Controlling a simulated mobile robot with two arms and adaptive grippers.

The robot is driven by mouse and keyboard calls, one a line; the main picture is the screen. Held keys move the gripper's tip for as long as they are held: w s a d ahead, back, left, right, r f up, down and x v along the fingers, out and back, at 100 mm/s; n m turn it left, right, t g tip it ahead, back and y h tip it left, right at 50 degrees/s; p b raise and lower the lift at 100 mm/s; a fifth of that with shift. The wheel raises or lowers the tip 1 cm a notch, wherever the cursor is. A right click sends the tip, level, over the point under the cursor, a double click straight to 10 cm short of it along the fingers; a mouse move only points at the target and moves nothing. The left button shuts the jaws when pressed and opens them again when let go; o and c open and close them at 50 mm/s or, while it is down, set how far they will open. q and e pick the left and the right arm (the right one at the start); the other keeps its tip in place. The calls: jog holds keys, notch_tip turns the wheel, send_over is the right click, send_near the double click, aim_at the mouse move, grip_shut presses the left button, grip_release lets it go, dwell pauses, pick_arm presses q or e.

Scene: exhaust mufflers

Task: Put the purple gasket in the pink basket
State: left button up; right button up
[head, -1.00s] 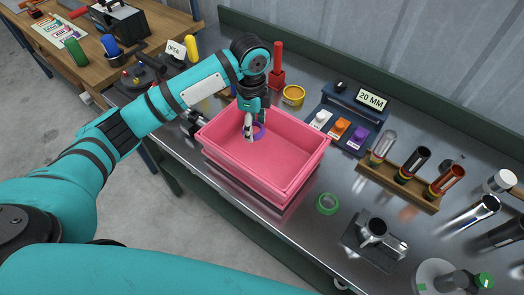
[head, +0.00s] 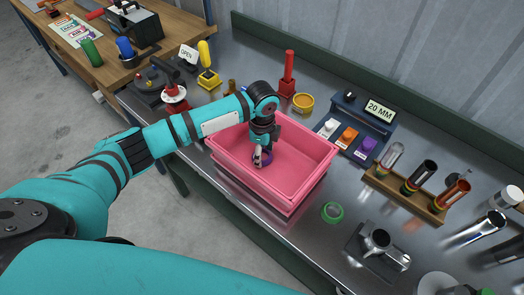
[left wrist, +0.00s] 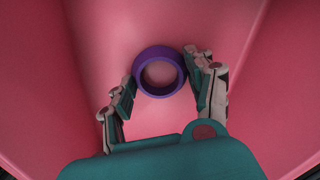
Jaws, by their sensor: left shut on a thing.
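The pink basket (head: 305,178) stands on the metal bench in the middle of the head view; its pink walls (left wrist: 40,60) fill the left wrist view. My left gripper (head: 261,160) reaches down inside the basket, near its left end. It is shut on the purple gasket (head: 267,157), a thick ring. In the left wrist view the gasket (left wrist: 140,72) sits between the fingertips of my left gripper (left wrist: 164,82), with the basket's floor behind it. I cannot tell whether the gasket touches the floor. My right gripper is not in view.
A green ring (head: 332,212) lies right of the basket. A yellow ring (head: 303,103) and a red post (head: 288,75) stand behind it. A dark tray with coloured blocks (head: 352,130) and a wooden rack of tubes (head: 405,192) are to the right.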

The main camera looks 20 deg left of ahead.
pick_arm(q)
jog(key=o, duration=1.2)
jog(key=shift+c, duration=0.2)
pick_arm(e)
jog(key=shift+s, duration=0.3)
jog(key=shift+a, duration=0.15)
pick_arm(q)
jog(key=shift+r, duration=0.25)
notch_tip(320, 180, up, 12)
jog(key=b, duration=0.1)
jog(key=shift+f, duration=0.15)
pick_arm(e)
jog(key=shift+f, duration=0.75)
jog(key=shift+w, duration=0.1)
